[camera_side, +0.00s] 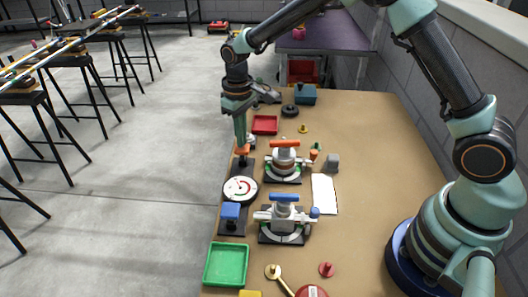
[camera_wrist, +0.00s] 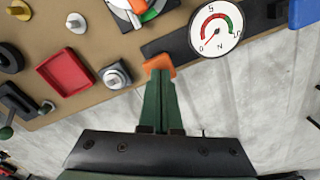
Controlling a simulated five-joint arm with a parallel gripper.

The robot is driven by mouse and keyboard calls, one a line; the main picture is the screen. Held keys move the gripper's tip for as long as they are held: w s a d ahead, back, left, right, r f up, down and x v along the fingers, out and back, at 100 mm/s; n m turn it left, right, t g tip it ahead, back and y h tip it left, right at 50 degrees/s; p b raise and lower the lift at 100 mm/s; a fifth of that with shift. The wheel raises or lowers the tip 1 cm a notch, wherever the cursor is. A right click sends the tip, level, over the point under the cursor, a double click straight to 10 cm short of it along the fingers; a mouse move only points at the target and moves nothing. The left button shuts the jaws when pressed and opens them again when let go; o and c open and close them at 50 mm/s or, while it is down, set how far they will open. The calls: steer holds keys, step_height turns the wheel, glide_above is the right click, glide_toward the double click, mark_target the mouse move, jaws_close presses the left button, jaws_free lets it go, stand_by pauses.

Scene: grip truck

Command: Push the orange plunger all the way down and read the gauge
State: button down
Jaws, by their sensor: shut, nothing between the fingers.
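The orange plunger (camera_side: 243,150) stands at the far end of a dark base strip near the left edge of the table. In the wrist view its orange top (camera_wrist: 158,64) shows just beyond my fingertips. My gripper (camera_side: 241,141) points down directly over it, fingers together and empty. The fingertips (camera_wrist: 160,73) seem to touch the orange top, but I cannot tell for sure. The round white gauge (camera_wrist: 215,28) lies beside the plunger on the same strip, with red and green arcs. Its thin red needle seems to point near the 0. It also shows in the side view (camera_side: 240,189).
An orange-handled valve (camera_side: 284,158) and a blue-handled valve (camera_side: 284,212) stand to the right. A red tray (camera_side: 265,124) lies beyond, and a green tray (camera_side: 226,264) nearer. The floor drops away left of the table edge.

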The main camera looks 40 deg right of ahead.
steer(key=shift+f, duration=1.55)
steer(key=shift+r, duration=2.05)
steer(key=shift+r, duration=0.1)
steer(key=shift+r, duration=2.4)
